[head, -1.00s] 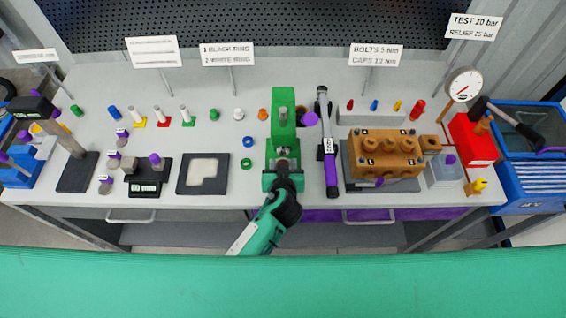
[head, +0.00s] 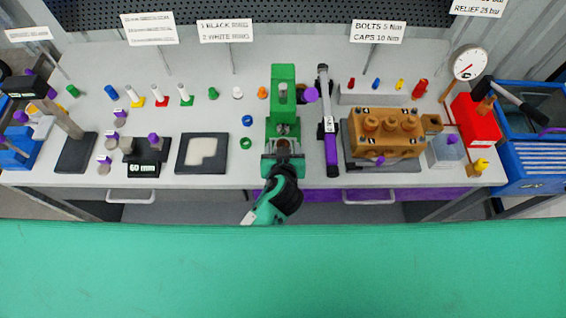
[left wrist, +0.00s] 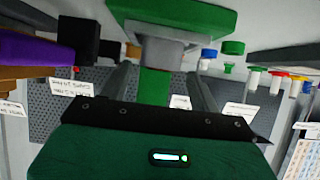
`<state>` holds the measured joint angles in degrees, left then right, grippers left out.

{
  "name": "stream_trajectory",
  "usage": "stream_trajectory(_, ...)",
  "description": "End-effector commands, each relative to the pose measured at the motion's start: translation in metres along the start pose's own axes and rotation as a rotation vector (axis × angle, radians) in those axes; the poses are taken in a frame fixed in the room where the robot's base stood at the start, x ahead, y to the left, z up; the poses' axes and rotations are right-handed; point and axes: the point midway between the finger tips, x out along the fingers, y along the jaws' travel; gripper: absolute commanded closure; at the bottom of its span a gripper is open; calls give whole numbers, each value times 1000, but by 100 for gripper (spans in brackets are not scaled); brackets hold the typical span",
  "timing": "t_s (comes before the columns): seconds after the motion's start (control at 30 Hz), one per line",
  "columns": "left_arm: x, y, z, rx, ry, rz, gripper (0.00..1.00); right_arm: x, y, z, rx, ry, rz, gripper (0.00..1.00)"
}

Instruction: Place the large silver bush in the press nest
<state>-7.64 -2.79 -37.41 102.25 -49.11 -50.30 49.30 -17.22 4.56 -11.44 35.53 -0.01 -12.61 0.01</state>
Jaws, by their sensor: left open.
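The green press (head: 284,100) stands near the middle of the table. My left gripper (head: 283,161) is at its front, open, with its fingers over the press base. A brownish round opening (head: 284,145) shows between the fingers, apparently the nest area. In the left wrist view a grey stepped piece (left wrist: 160,48) lies between the two open fingers, under a green plate (left wrist: 180,15). I cannot tell whether it is the large silver bush or part of the press. Grey cylinders (head: 104,168) stand at the left with small labels. My right gripper is not in view.
A black-and-purple torque wrench (head: 329,130) lies close right of the press, beside an orange pump block (head: 384,132). A black tray with a pale insert (head: 203,153) and green and blue rings (head: 246,143) lie left of it. A gauge (head: 469,63) stands far right.

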Motion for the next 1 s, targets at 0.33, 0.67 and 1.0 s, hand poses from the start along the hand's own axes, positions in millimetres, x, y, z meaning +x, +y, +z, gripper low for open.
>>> stream_trajectory(0.33, -66, 0, 2, -3, -1, 1, 38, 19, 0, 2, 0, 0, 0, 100)
stream_trajectory(0.67, -89, 0, 0, 0, 1, 0, 38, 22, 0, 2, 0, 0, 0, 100)
stream_trajectory(1.0, -89, 0, 0, 0, 1, 0, 38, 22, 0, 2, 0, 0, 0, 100)
